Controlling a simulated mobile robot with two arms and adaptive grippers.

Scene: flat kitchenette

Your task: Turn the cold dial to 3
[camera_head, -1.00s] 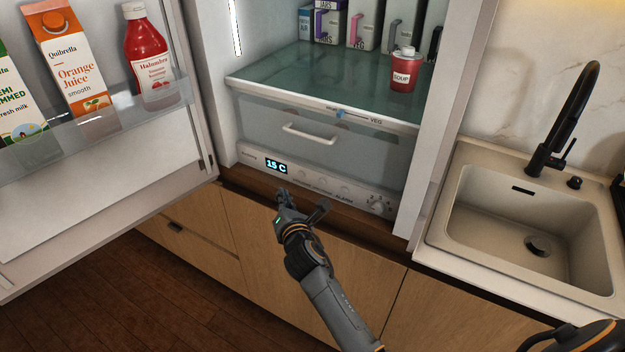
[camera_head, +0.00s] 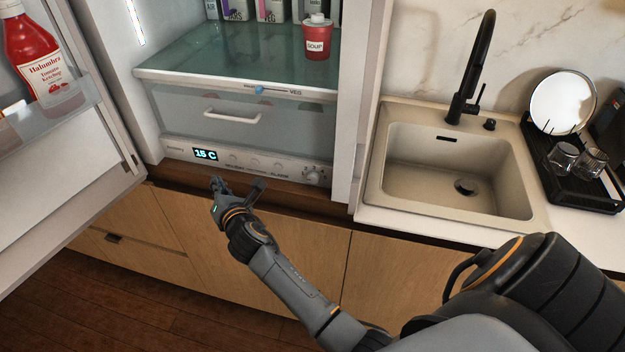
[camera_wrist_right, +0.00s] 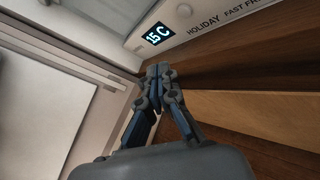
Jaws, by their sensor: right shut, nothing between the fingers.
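The cold dial (camera_head: 313,175) is a small round knob at the right end of the white control panel (camera_head: 270,168) at the bottom of the open fridge. Its setting is too small to read. The display (camera_head: 205,154) at the panel's left reads 15 C, and it also shows in the right wrist view (camera_wrist_right: 158,34). My right gripper (camera_head: 218,181) is just below and in front of the panel, near the display and left of the dial, apart from the dial. In the right wrist view its fingertips (camera_wrist_right: 158,70) are together and empty. My left gripper is out of view.
The fridge door (camera_head: 60,170) stands open at left, with a ketchup bottle (camera_head: 42,62) in its shelf. A drawer (camera_head: 240,120) sits above the panel, and a soup cup (camera_head: 317,38) stands on the glass shelf. The sink (camera_head: 450,160) and a dish rack (camera_head: 575,185) are at right.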

